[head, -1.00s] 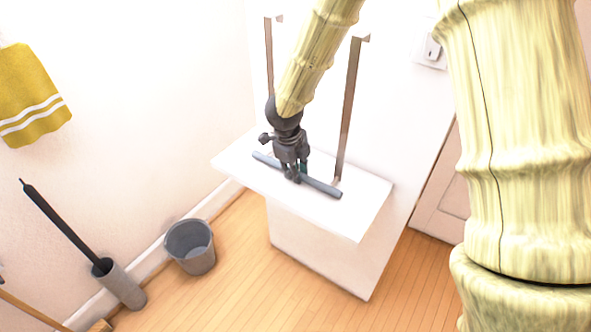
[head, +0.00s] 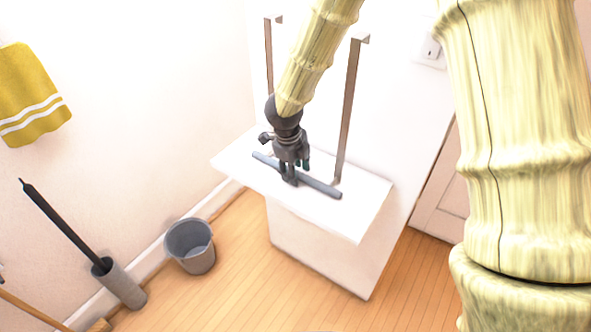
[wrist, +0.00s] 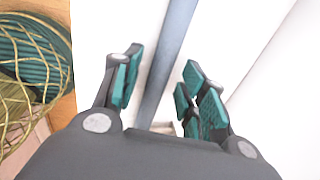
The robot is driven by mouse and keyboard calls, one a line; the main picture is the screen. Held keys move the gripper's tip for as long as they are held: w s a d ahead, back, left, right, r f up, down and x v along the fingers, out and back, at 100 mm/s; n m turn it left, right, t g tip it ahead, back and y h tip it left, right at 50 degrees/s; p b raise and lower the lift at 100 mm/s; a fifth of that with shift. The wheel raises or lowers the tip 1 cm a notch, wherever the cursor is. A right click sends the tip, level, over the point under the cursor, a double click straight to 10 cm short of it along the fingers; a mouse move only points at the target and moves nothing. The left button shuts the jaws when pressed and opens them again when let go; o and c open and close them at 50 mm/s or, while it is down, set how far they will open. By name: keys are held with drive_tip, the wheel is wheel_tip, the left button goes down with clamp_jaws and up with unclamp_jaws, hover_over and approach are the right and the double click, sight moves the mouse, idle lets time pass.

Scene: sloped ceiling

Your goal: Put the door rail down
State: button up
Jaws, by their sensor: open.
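The door rail (head: 321,187) is a thin grey-blue bar lying flat on a white shelf (head: 350,218) in the head view. My gripper (head: 296,175) is over the middle of the rail with its fingers pointing down. In the wrist view the rail (wrist: 168,60) runs between the teal-padded fingers of my gripper (wrist: 160,92). The fingers are spread apart, with gaps on both sides of the rail.
Two upright metal brackets (head: 348,110) rise behind the shelf. A grey bucket (head: 190,247), a brush in a grey holder (head: 121,284) and a wooden handle stand at the left. A yellow towel (head: 33,95) hangs on the wall. Bare shelf shows around the rail.

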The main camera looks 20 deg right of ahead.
wheel_tip(320, 180, up, 12)
drive_tip(key=s+a, duration=0.1)
drive_tip(key=a, duration=0.1)
drive_tip(key=shift+s+f, duration=0.15)
drive_tip(key=shift+s, duration=0.1)
